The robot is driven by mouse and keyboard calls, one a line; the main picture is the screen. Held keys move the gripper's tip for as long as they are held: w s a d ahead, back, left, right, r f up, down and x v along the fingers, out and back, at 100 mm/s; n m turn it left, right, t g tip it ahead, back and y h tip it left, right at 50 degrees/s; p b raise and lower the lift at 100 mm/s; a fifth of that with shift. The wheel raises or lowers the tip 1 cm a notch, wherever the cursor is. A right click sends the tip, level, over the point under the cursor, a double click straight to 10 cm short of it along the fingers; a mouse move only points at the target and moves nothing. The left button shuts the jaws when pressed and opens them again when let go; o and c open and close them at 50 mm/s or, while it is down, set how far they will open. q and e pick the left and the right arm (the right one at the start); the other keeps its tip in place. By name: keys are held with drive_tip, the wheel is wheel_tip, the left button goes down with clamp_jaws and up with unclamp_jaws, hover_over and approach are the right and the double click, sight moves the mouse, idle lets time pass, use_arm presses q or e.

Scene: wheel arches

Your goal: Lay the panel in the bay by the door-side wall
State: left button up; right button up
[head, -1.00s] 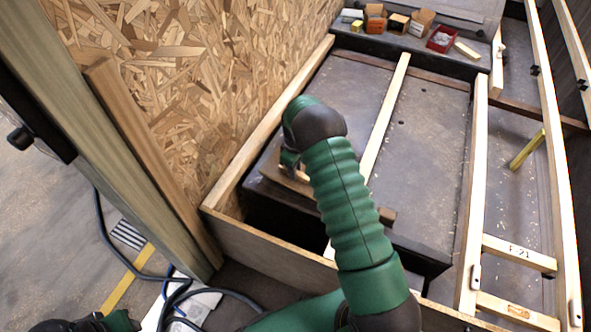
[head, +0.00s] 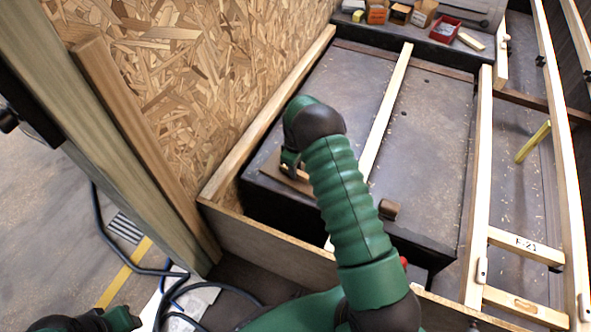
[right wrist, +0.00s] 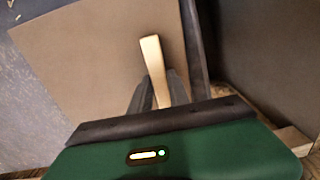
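The panel (head: 271,168) is a flat brown board, showing in the head view just left of my right forearm, over the near left part of a dark boxed wheel arch. It fills much of the right wrist view (right wrist: 95,60), with a pale wooden grip bar (right wrist: 152,55) on it. My right gripper (head: 292,168) has its dark fingers (right wrist: 159,80) on both sides of this bar and looks shut on it. The bay (head: 318,115) by the chipboard wall (head: 220,80) lies between the wall's ledge and a pale batten (head: 388,105). My forearm hides part of panel and bay.
A small brown block (head: 389,209) shows right of my forearm. A red tray (head: 444,29) and small boxes (head: 400,13) stand at the far end. Cables (head: 130,262) lie on the floor at left.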

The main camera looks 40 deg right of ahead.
drive_tip(key=o, duration=0.4)
drive_tip(key=shift+o, duration=0.2)
drive_tip(key=shift+s, duration=0.1)
wheel_tip(320, 180, up, 17)
drive_tip(key=p, duration=0.7)
drive_tip(key=shift+f, duration=0.15)
